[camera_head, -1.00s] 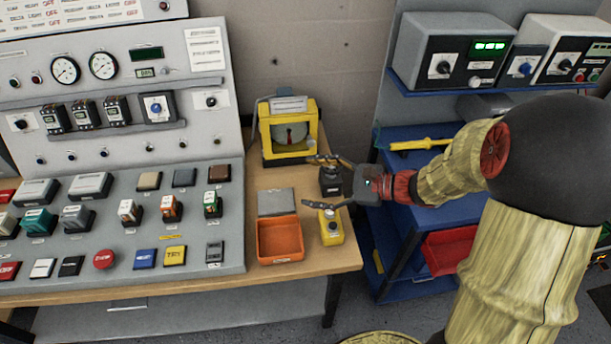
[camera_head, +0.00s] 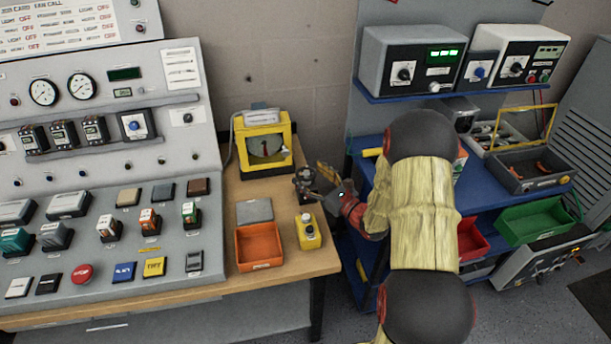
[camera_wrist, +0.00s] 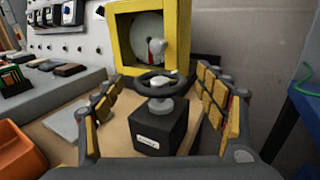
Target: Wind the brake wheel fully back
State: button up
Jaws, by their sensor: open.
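The brake wheel (camera_wrist: 160,85) is a small dark handwheel with a grey hub, lying flat on top of a black labelled box (camera_wrist: 158,128). In the head view the wheel (camera_head: 304,176) stands on the wooden bench near its right edge, partly covered by my gripper. Gaps show on both sides, so the fingers look clear of the wheel. In the head view my gripper (camera_head: 321,184) reaches in from the right.
A yellow-framed unit (camera_head: 289,148) with a pale disc and red mark stands just behind the wheel. An orange tray (camera_head: 259,246), a grey plate and a yellow button box (camera_head: 308,232) lie in front. The control console (camera_head: 208,150) is left; blue shelving (camera_head: 470,200) is right.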

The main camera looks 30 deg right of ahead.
jog(key=shift+x, duration=1)
jog(key=shift+c, duration=1.3)
jog(key=c, duration=0.9)
